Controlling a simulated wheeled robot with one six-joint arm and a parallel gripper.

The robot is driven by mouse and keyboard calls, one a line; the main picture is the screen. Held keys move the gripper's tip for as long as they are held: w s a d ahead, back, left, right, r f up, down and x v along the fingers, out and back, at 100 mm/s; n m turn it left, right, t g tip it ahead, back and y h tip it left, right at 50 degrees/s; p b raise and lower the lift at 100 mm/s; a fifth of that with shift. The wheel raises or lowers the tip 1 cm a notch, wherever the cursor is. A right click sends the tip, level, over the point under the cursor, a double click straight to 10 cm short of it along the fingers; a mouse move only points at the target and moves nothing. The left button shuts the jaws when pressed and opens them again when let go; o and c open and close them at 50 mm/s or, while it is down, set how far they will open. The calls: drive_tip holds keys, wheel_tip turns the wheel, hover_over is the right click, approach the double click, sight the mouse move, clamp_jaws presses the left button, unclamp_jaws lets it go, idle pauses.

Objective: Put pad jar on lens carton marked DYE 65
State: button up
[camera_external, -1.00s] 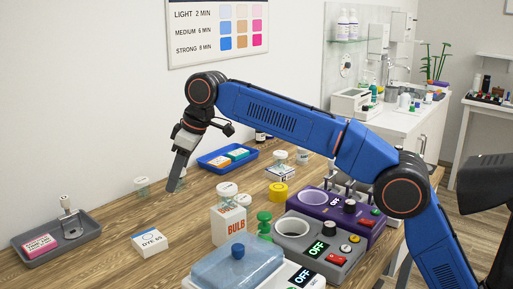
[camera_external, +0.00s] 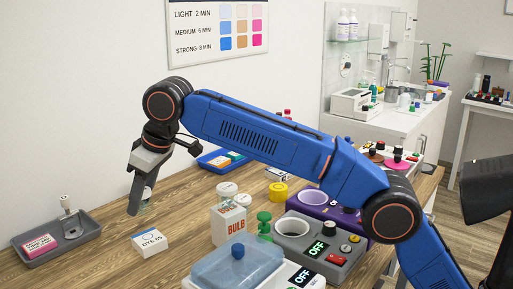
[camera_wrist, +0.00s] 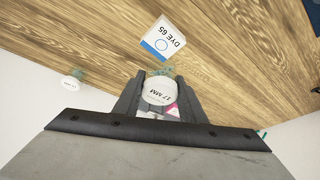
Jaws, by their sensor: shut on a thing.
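My gripper (camera_external: 141,204) is shut on a small clear jar with a white lid marked 17 MM, which shows between the fingertips in the wrist view (camera_wrist: 158,92). In the external view a finger hides most of this jar. The lens carton marked DYE 65 (camera_external: 150,243) lies flat on the wooden table, white with a blue edge. It also shows ahead of the fingers in the wrist view (camera_wrist: 163,40). The gripper is above the table, behind and slightly left of the carton in the external view, apart from it. Nothing visible lies on the carton's top.
A grey tray (camera_external: 88,239) with a pink carton (camera_external: 41,244) stands left. A BULB carton (camera_external: 229,226), a blue-lidded box (camera_external: 217,272) and a grey device (camera_external: 345,262) stand right. Another white-lidded jar (camera_wrist: 72,84) stands near the wall. Bare wood surrounds the DYE 65 carton.

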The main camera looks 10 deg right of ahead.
sight(151, 201)
drive_tip(key=shift+f, duration=3.6)
drive_tip(key=shift+f, duration=0.1)
drive_tip(key=o, duration=1.1)
drive_tip(key=shift+c, duration=0.2)
drive_tip(key=v, duration=1.2)
drive_tip(key=shift+w, duration=0.1)
